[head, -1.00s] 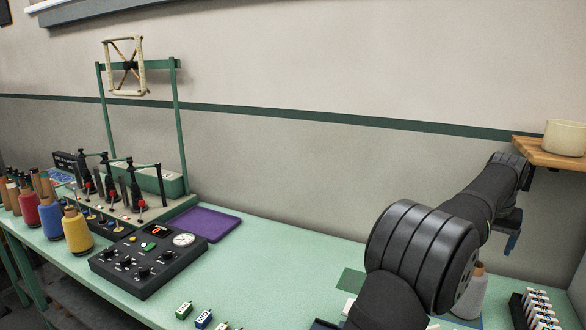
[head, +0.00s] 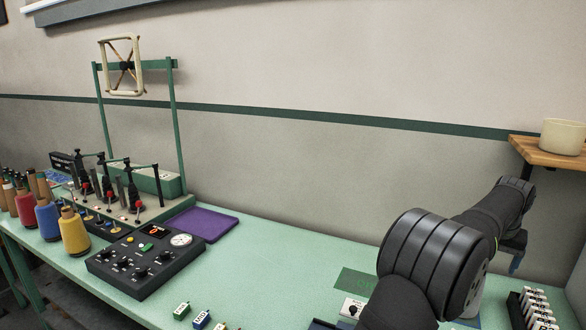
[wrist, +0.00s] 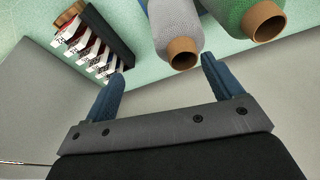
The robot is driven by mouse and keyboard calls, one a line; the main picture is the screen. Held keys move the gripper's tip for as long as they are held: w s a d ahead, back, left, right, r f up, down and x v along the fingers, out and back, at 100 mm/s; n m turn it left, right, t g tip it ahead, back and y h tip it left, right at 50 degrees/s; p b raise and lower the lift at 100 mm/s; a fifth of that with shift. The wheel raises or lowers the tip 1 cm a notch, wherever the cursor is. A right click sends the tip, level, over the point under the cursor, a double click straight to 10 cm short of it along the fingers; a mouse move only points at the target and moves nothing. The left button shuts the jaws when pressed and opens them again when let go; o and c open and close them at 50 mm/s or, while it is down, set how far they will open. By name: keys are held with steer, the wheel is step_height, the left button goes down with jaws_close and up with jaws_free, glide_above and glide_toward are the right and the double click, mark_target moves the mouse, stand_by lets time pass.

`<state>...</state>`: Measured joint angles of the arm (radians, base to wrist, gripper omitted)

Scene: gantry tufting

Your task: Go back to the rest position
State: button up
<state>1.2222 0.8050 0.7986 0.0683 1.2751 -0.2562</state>
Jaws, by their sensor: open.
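My gripper (wrist: 162,82) is open and empty in the wrist view, its two blue fingers spread wide. In that view a grey thread cone (wrist: 178,25) lies beyond the gap between the fingers, apart from them. A green thread cone (wrist: 255,15) is to its right. Nothing visible marks a rest position.
A black rack (head: 518,306) of white-labelled pieces stands at the right. A wooden shelf (head: 540,155) with a cream pot (head: 563,136) juts from the wall above my arm. A control box (head: 135,268), coloured cones and a purple mat (head: 207,224) are at the left.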

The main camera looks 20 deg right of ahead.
steer(key=s+r, duration=0.5)
steer(key=s, duration=0.3)
steer(key=w+a+r+n, duration=0.1)
steer(key=w+a+r, duration=0.2)
steer(key=w+a, duration=0.45)
steer(key=w+a+r, duration=0.3)
steer(key=w+a, duration=0.3)
steer(key=w, duration=0.2)
steer(key=w+a+f+n, duration=0.2)
steer(key=w+a, duration=0.4)
steer(key=a, duration=0.5)
steer(key=w+a+f+n+y, duration=0.1)
steer(key=w+a+n, duration=0.2)
steer(key=w+a, duration=0.4)
steer(key=w+a+f+n+t, duration=0.1)
steer(key=w+a, duration=0.5)
steer(key=a, duration=1)
steer(key=shift+w+a+f+n+y, duration=0.15)
steer(key=shift+w+f+n+y, duration=0.2)
steer(key=shift+f+n, duration=0.45)
steer(key=shift+s, duration=0.1)
steer(key=s+d+r+m, duration=0.1)
steer(key=s+d+m, duration=0.1)
steer(key=d, duration=0.7)
steer(key=s+d+r+m, duration=0.2)
steer(key=s+d, duration=0.3)
steer(key=d, duration=0.5)
steer(key=shift+d+h, duration=0.25)
steer(key=shift+h, duration=0.2)
steer(key=shift+a, duration=0.1)
